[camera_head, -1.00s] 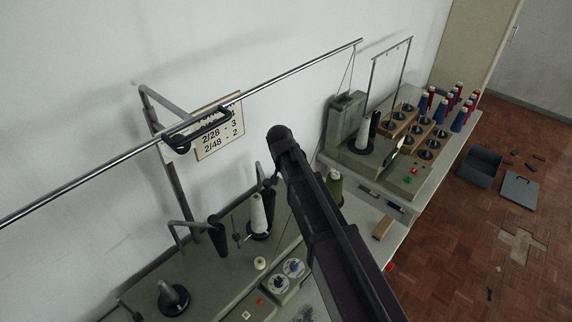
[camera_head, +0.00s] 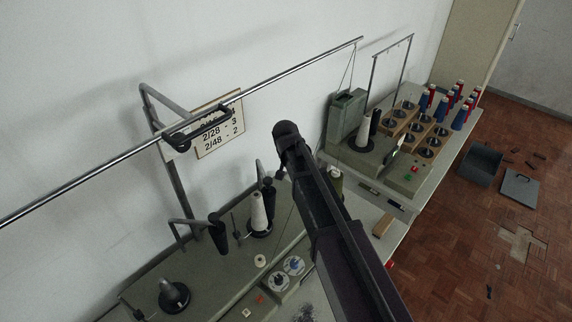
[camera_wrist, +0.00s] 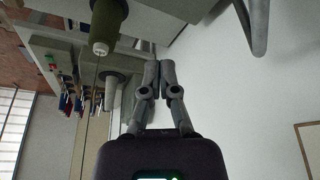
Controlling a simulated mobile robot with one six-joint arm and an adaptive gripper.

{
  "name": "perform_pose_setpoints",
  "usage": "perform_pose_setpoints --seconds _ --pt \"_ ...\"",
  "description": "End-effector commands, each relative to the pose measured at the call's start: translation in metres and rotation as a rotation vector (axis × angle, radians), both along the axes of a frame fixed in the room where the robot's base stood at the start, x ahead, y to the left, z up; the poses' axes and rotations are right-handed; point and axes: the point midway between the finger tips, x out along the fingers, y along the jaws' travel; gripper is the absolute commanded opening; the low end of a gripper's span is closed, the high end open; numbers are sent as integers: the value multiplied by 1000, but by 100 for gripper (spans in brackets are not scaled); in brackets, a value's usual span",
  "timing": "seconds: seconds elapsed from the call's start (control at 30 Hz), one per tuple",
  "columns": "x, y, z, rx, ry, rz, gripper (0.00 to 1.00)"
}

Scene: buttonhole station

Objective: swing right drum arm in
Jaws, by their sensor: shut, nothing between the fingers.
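In the head view, two black drums on grey arms stand over the grey-green machine bed. The left drum (camera_head: 218,236) hangs on a bent grey arm (camera_head: 180,226). The right drum (camera_head: 268,191) stands behind a white thread cone (camera_head: 258,210), close to my dark arm, and its own arm is only partly visible. My gripper (camera_wrist: 159,76) shows in the wrist view with its two fingers together and nothing between them. My arm hides it in the head view. A bent grey tube (camera_wrist: 258,28) lies right of the fingers; I cannot tell which part it is.
An olive thread cone (camera_head: 336,182) stands just right of my arm; it also shows in the wrist view (camera_wrist: 107,22). A long metal rail (camera_head: 90,171) crosses above the bench, near a wall sign (camera_head: 220,131). A rack of red and blue cones (camera_head: 459,118) stands farther right.

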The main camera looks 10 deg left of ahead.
Motion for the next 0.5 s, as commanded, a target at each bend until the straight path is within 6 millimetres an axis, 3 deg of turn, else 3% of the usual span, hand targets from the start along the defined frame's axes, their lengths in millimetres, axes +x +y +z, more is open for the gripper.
perform_pose_setpoints --seconds 0.13,0.5 --pt "14 -13 4 0 0 -2 0" --pt "3 -6 38 0 0 0 0"
